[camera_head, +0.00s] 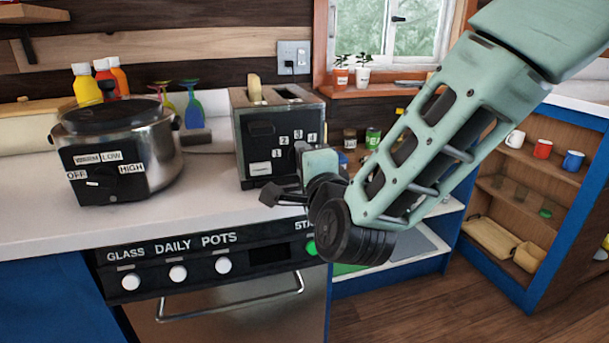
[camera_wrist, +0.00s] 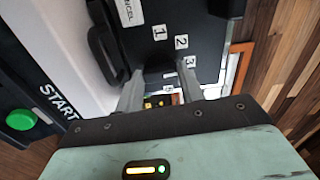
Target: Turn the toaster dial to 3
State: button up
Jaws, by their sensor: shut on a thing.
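The toaster (camera_head: 285,112) is a dark box with a metallic top on the counter, with a slice of bread in one slot. Its front carries white number tags, of which 1 to 4 show in the head view. In the wrist view, tags 1 (camera_wrist: 160,33), 2 (camera_wrist: 181,42) and 3 (camera_wrist: 190,62) curve around the dark dial (camera_wrist: 160,73). My gripper (camera_wrist: 163,80) is shut on the dial, one finger on each side. In the head view my gripper and wrist cover the dial. I cannot tell which number it points at.
A slow cooker (camera_head: 152,170) stands left on the counter (camera_head: 40,222). Below is an appliance front with white knobs (camera_head: 178,273) and a handle. A green start button (camera_wrist: 20,119) is at left in the wrist view. A shelf unit (camera_head: 560,200) stands right.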

jog(key=shift+m, duration=0.4)
jog(key=shift+f, duration=0.1)
jog(key=o, duration=1)
jog(key=b+v, duration=1)
jog(key=v, duration=0.7)
jog(key=shift+s+b, duration=0.2)
jog(key=shift+b, duration=0.2)
